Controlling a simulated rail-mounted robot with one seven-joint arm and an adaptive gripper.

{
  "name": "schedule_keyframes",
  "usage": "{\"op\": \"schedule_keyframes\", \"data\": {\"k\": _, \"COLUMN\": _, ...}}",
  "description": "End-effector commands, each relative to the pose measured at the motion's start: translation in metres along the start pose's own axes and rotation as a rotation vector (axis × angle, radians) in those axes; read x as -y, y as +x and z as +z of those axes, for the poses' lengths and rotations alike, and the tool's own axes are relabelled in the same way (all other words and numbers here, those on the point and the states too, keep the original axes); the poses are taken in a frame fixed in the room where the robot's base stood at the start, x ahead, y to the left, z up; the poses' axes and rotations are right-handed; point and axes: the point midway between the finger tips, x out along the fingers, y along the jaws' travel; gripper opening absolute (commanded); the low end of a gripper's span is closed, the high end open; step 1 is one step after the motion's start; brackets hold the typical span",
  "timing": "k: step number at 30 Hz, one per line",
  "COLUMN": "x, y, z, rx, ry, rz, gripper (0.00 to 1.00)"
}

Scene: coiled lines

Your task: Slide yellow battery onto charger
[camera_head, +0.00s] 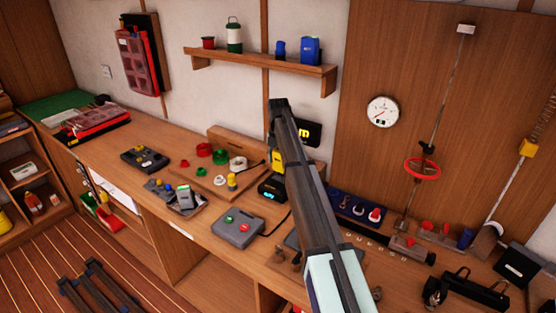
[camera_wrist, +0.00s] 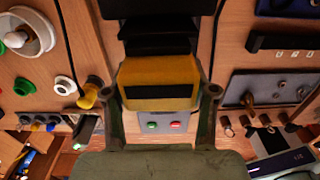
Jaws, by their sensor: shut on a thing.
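The yellow battery (camera_wrist: 160,72) has a dark band across its near face and sits between the two fingers of my gripper (camera_wrist: 162,98), which is shut on it. In the head view the battery (camera_head: 277,161) shows as a yellow patch beside my arm, just above and behind the charger (camera_head: 271,189). My arm hides much of the gripper in that view. I cannot tell whether battery and charger touch. A dark stepped shape (camera_wrist: 160,35) lies above the battery in the wrist view.
A grey box (camera_head: 238,228) with red and green buttons stands in front of the charger. A wooden board (camera_head: 208,182) with coloured rings lies left. A blue tray (camera_head: 357,207) and knobbed fittings are right.

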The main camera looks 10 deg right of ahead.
Motion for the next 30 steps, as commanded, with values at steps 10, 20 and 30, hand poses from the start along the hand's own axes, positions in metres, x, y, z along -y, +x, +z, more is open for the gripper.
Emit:
{"op": "schedule_keyframes", "data": {"k": 10, "x": 0.0, "y": 0.006, "z": 0.0, "rx": 0.0, "ry": 0.0, "rz": 0.0, "gripper": 0.08}}
{"op": "schedule_keyframes", "data": {"k": 20, "x": 0.0, "y": 0.011, "z": 0.0, "rx": 0.0, "ry": 0.0, "rz": 0.0, "gripper": 0.08}}
{"op": "schedule_keyframes", "data": {"k": 30, "x": 0.0, "y": 0.016, "z": 0.0, "rx": 0.0, "ry": 0.0, "rz": 0.0, "gripper": 0.08}}
